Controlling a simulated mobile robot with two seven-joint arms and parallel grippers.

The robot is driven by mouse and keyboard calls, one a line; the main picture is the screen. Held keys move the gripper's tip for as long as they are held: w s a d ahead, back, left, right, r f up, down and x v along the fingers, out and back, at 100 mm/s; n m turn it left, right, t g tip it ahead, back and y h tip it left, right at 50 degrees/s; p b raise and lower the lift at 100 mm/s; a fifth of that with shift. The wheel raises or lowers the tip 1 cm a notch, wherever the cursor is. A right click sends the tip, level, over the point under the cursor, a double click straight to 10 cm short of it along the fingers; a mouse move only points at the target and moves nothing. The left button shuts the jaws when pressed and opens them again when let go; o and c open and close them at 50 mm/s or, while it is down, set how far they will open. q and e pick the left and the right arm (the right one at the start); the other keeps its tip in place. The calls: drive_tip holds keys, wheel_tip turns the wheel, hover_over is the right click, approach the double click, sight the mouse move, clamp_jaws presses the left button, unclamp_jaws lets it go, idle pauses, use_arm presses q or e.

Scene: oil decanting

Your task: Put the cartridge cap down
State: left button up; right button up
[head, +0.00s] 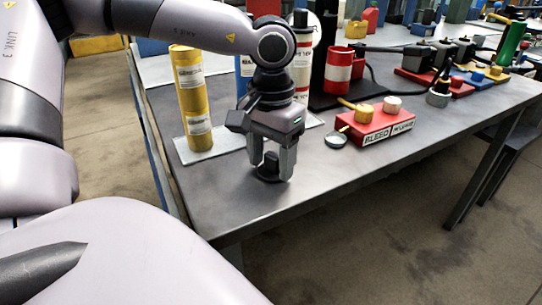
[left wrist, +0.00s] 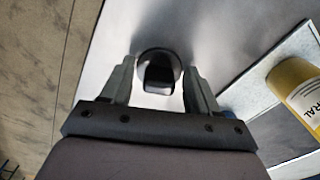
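The black cartridge cap (head: 268,174) stands on the grey table near its front edge, its wide round base down on the surface. In the left wrist view the cap (left wrist: 158,74) shows as a dark disc with a raised block in the middle. My left gripper (head: 272,172) points straight down over it. Its fingers (left wrist: 158,75) are on both sides of the cap, with a narrow gap on each side, so the gripper looks open. My right gripper is not in view.
A yellow cartridge (head: 192,100) stands left of my gripper on a tray; a white-and-red one (head: 301,65) stands behind it. A red bleed block (head: 377,124) lies to the right, with a small round dish (head: 336,140) beside it. The front table strip is clear.

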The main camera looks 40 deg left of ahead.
sight(271, 156)
use_arm(q)
drive_tip(key=shift+r, duration=0.15)
drive_tip(key=shift+r, duration=0.25)
wheel_tip(271, 156, up, 12)
drive_tip(key=p, duration=0.2)
drive_tip(key=shift+f, duration=0.15)
drive_tip(key=shift+f, duration=0.1)
idle(0.5)
